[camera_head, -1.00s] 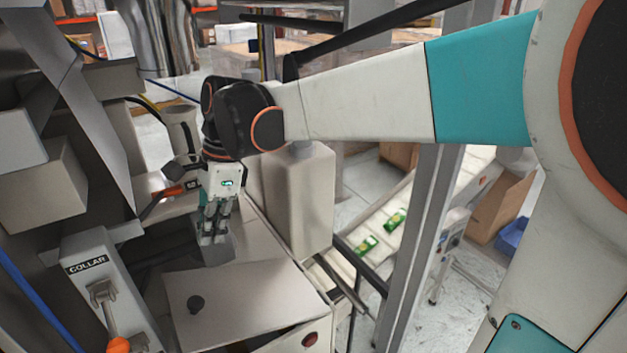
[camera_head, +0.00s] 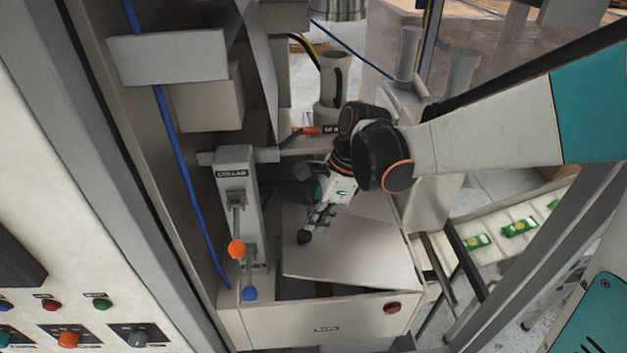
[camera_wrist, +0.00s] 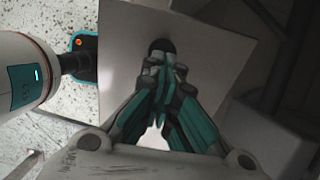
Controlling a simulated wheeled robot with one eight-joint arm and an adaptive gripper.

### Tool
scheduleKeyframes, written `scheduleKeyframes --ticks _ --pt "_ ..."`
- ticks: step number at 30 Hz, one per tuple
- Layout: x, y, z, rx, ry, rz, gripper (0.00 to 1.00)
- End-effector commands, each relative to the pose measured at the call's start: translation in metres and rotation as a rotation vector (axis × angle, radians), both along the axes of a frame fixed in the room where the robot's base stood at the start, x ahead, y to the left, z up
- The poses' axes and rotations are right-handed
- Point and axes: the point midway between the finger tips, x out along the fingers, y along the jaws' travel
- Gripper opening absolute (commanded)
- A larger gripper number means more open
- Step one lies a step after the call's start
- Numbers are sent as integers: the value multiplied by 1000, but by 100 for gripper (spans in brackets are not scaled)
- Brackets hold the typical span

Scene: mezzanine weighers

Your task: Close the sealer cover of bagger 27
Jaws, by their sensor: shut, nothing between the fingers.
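The sealer cover (camera_head: 365,252) is a flat light-grey plate above a cream box (camera_head: 270,327). A dark gap shows between the plate's front edge and the box, so the cover is not flush there. A black knob (camera_head: 304,237) stands near the cover's left edge. My gripper (camera_head: 312,226) is shut and empty, with its fingertips right at the knob. In the wrist view the shut fingertips (camera_wrist: 165,72) point at the knob (camera_wrist: 161,46) on the plate (camera_wrist: 122,60). Whether they touch it, I cannot tell. I cannot read the number 27 anywhere.
Left of the cover stands a grey collar post (camera_head: 237,185) with orange-tipped (camera_head: 236,249) and blue-tipped (camera_head: 249,293) levers. A control panel (camera_head: 70,290) is at lower left. A red button (camera_head: 392,308) sits on the box. A conveyor with green packs (camera_head: 520,227) runs at right.

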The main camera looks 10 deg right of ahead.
Motion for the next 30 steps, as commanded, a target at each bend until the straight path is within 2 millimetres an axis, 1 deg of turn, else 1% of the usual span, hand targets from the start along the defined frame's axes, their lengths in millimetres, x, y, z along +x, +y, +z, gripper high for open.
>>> scheduleKeyframes --ticks 3,6,20,23,30 --pt "1 4 -10 0 0 1 0" --pt "1 5 -15 0 -1 0 0" --pt "1 7 -21 -6 0 1 0" --pt "1 13 -32 -36 3 4 0" --pt "2 32 -71 -131 4 3 0"
